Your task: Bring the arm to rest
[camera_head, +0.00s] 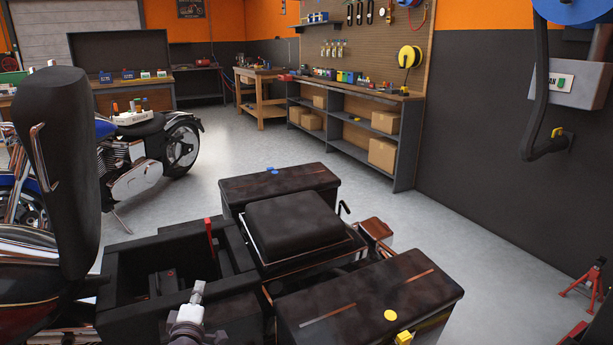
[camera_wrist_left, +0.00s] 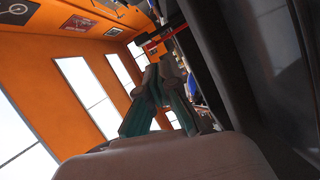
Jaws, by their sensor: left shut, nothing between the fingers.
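My left gripper (camera_head: 198,291) comes up from the bottom edge in the head view, its fingers together and empty. It appears in front of the open black case (camera_head: 122,255) of the near motorcycle; I cannot tell whether it touches the case. In the left wrist view the fingers of my left gripper (camera_wrist_left: 166,70) meet near the middle, with greenish inner sides showing below. The rest of my left arm is mostly cut off by the frame. My right gripper is not in view.
A tall black backrest (camera_head: 60,160) stands at the left. Dark cases (camera_head: 370,295) and a black seat (camera_head: 298,225) lie right of the gripper. A second motorcycle (camera_head: 125,165) is behind. Grey floor (camera_head: 480,260) is open at the right, with a red stand (camera_head: 585,282).

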